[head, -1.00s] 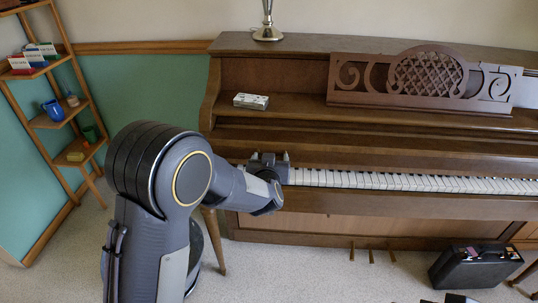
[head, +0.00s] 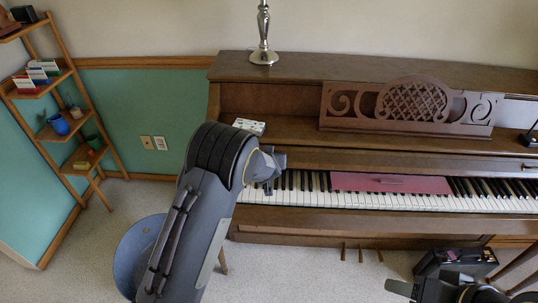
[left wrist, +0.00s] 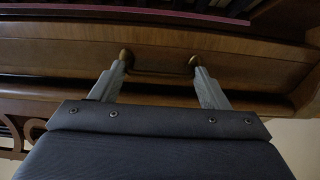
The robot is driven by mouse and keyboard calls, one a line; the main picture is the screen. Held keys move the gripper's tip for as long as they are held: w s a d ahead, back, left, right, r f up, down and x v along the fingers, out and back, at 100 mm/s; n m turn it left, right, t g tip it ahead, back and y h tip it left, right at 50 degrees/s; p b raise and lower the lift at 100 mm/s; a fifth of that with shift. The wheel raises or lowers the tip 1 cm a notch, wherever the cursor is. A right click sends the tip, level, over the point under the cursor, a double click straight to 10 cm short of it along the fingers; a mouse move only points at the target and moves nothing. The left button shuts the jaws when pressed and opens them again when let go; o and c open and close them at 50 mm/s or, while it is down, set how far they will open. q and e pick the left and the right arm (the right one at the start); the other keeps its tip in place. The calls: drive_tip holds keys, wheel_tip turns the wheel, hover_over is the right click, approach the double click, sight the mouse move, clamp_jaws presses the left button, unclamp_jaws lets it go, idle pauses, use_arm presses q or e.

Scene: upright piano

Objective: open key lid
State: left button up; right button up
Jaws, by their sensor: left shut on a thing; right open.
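The piano's wooden key lid (head: 430,159) is a brown strip behind the keys. White and black keys (head: 300,197) show in front of it. In the left wrist view my left gripper (left wrist: 158,68) has its two fingers at the brass ends of a dark handle (left wrist: 160,72) on a wooden panel (left wrist: 60,62). It is shut on that handle. In the head view my left arm hides most of this gripper at the left end of the keyboard. My right gripper (head: 460,287) is open, low at the right, partly cut off by the frame edge.
A flat pink-red piece (head: 390,183) lies over the middle keys. A white box (head: 249,126) and a silver candlestick (head: 263,35) stand on the piano. A wooden shelf (head: 66,115) is at the left, a blue stool (head: 140,250) behind my arm, a black case (head: 455,262) at the right.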

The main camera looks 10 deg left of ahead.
use_arm(q)
drive_tip(key=shift+w+d+r, duration=0.15)
drive_tip(key=shift+d+r, duration=0.05)
drive_tip(key=shift+d, duration=0.1)
drive_tip(key=o, duration=1.1)
drive_tip(key=shift+a, duration=0.1)
drive_tip(key=v, duration=0.7)
drive_tip(key=shift+s+r, duration=0.15)
drive_tip(key=shift+s, duration=0.25)
drive_tip(key=shift+r, duration=0.1)
